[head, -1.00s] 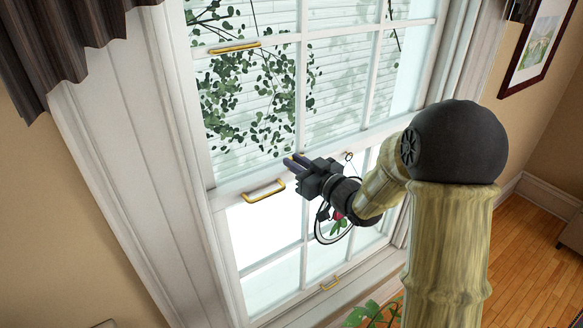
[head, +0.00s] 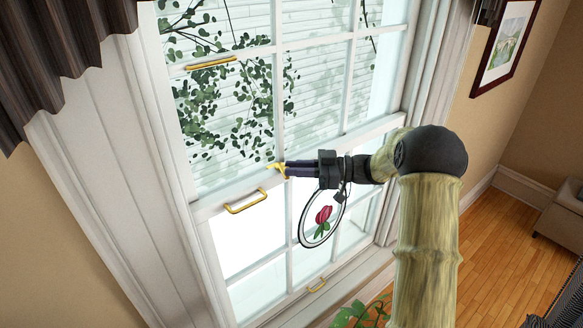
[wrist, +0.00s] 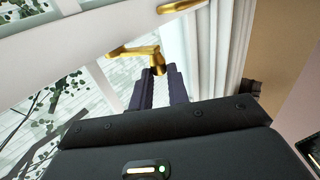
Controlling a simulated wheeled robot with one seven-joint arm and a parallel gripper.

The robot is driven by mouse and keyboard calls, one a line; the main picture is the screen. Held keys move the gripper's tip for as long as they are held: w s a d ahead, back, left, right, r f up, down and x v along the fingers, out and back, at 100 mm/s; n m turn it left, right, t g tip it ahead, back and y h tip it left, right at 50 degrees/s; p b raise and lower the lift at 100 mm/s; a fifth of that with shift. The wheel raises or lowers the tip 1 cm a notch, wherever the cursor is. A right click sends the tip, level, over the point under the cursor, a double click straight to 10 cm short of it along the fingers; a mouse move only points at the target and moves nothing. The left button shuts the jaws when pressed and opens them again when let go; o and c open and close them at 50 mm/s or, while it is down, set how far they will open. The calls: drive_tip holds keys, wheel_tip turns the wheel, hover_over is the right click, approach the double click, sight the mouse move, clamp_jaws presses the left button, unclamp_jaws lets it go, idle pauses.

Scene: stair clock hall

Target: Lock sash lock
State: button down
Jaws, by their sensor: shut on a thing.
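The brass sash lock (head: 277,168) sits on the meeting rail (head: 232,193) in the middle of the window. In the wrist view its lever (wrist: 132,51) points left and its post (wrist: 158,62) stands at my fingertips. My gripper (head: 287,169) comes in from the right, its dark fingers shut on the sash lock. In the wrist view my gripper (wrist: 160,76) hides the lower part of the lock.
A round rose ornament (head: 322,221) hangs below my gripper. A framed picture (head: 511,44) is on the right wall.

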drive_tip(key=shift+w+d+n+g, duration=0.15)
drive_tip(key=shift+n+g, duration=0.2)
drive_tip(key=shift+g, duration=0.2)
drive_tip(key=shift+w+d+n+g, duration=0.15)
drive_tip(key=shift+n+g, duration=0.2)
drive_tip(key=shift+g, duration=0.2)
drive_tip(key=shift+r, duration=0.1)
drive_tip(key=c, duration=1.3)
unclamp_jaws()
drive_tip(key=shift+c, duration=0.2)
drive_tip(key=shift+d, duration=0.15)
drive_tip(key=d+b, duration=0.6)
drive_tip(key=d, duration=1.1)
drive_tip(key=shift+w+d, duration=0.15)
drive_tip(key=shift+w, duration=0.25)
